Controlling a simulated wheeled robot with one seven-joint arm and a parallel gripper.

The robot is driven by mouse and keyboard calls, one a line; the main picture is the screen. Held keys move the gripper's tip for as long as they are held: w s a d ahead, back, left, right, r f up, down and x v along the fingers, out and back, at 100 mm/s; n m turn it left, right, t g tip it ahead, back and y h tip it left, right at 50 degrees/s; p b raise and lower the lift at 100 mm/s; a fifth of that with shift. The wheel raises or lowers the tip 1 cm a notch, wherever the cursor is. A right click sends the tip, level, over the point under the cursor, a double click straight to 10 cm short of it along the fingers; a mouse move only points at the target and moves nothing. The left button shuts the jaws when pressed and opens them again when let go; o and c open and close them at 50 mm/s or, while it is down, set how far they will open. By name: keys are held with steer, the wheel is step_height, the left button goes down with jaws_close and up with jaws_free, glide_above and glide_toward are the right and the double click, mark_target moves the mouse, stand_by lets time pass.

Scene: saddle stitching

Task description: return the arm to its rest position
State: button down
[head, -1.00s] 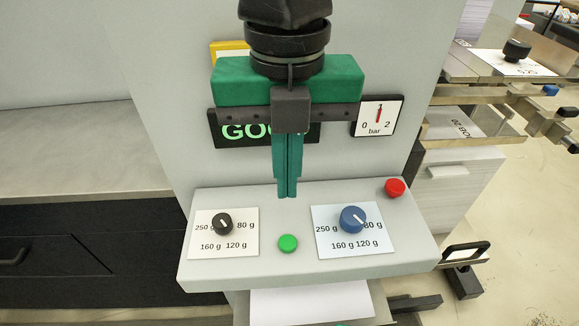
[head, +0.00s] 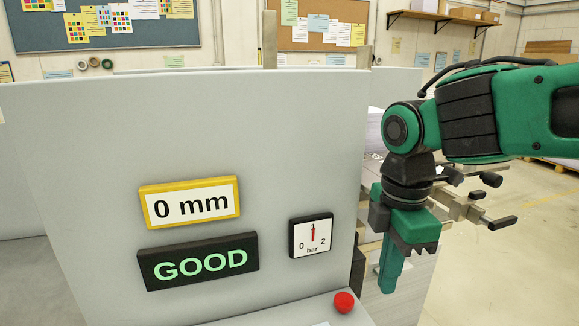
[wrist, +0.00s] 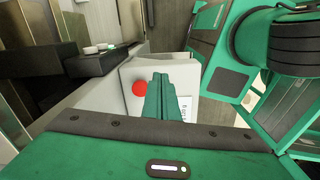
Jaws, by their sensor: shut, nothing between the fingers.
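My gripper (head: 390,270) hangs at the right in the head view, fingers pointing down, beside the right edge of the grey machine panel (head: 100,130). Its green fingers are together with nothing between them. It is clear of the panel and the red button (head: 344,302). In the wrist view the closed fingers (wrist: 165,95) point away from the camera, with the red button (wrist: 139,89) just left of them.
The panel carries a yellow-framed 0 mm display (head: 190,203), a GOOD display (head: 200,262) and a pressure gauge (head: 311,236). Metal bars with dark knobs (head: 490,180) stand behind my gripper. Open floor (head: 530,230) lies at the right.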

steer(key=s+d+f+m, duration=0.3)
steer(key=s+d+m, duration=0.1)
steer(key=d+m, duration=0.4)
steer(key=s+d+f+m, duration=0.2)
steer(key=s+d+m, duration=0.2)
steer(key=d+m, duration=0.4)
steer(key=s+d+f+m, duration=0.3)
steer(key=s+d+m, duration=0.1)
steer(key=d+m, duration=0.4)
steer(key=shift+d+f+m, duration=0.15)
steer(key=shift+f+m, duration=0.2)
steer(key=shift+m, duration=0.45)
steer(key=shift+w+f, duration=0.25)
steer(key=shift+w, duration=0.4)
stand_by(1.1)
